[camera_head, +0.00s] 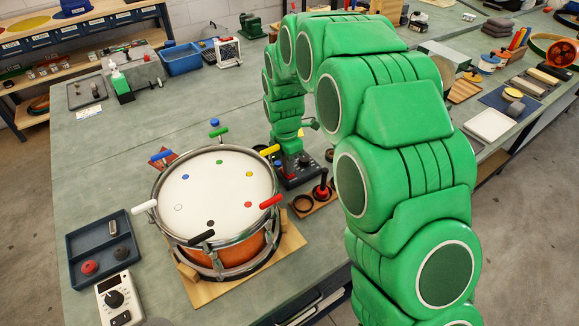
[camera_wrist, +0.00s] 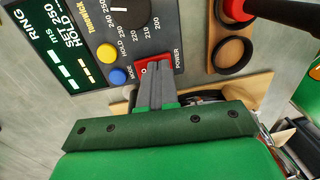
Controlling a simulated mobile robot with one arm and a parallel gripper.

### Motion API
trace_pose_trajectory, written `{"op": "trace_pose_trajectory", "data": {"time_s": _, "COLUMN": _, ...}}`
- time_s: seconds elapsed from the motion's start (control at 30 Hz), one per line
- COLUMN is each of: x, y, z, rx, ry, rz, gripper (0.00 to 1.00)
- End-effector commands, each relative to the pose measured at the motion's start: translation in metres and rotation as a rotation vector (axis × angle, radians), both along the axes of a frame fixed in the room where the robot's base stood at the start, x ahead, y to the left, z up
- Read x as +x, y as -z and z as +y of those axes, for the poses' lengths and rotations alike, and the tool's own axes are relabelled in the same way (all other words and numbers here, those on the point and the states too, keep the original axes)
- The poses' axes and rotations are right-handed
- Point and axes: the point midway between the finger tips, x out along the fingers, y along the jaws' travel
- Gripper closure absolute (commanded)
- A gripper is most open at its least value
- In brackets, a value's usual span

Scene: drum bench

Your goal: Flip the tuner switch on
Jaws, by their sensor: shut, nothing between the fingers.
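The tuner (camera_wrist: 118,30) is a dark box with a dial, a yellow button, a blue button and printed readouts, seen at the upper left in the wrist view. In the head view the tuner (camera_head: 301,176) stands right of the drum, partly hidden by my arm. Its red power switch (camera_wrist: 142,71) shows beside the POWER label, partly covered by my fingers. My gripper (camera_wrist: 158,66) is shut and empty, with its grey fingertips over the switch area. I cannot tell whether they touch it. The switch's position is not clear.
A snare drum (camera_head: 215,195) with several coloured-handled keys stands on a wooden board left of the tuner. A wooden holder (camera_head: 314,207) with a red-topped tool and dark ring is close by. A blue tray (camera_head: 84,246) and white dial device (camera_head: 117,300) lie at lower left.

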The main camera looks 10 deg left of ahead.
Motion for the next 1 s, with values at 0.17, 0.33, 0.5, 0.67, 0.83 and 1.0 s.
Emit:
{"op": "trace_pose_trajectory", "data": {"time_s": 0.17, "x": 0.004, "y": -0.002, "z": 0.004, "rx": 0.0, "ry": 0.0, "rz": 0.001, "gripper": 1.0}}
{"op": "trace_pose_trajectory", "data": {"time_s": 0.33, "x": 0.004, "y": -0.002, "z": 0.004, "rx": -0.001, "ry": 0.0, "rz": 0.002, "gripper": 1.0}}
{"op": "trace_pose_trajectory", "data": {"time_s": 0.5, "x": 0.004, "y": -0.002, "z": 0.004, "rx": -0.001, "ry": 0.0, "rz": 0.001, "gripper": 1.0}}
{"op": "trace_pose_trajectory", "data": {"time_s": 0.67, "x": 0.004, "y": -0.011, "z": 0.004, "rx": 0.0, "ry": 0.0, "rz": 0.0, "gripper": 1.0}}
{"op": "trace_pose_trajectory", "data": {"time_s": 0.83, "x": 0.002, "y": -0.036, "z": 0.002, "rx": 0.003, "ry": 0.001, "rz": -0.004, "gripper": 1.0}}
{"op": "trace_pose_trajectory", "data": {"time_s": 1.0, "x": -0.001, "y": -0.068, "z": -0.001, "rx": 0.001, "ry": 0.0, "rz": -0.003, "gripper": 1.0}}
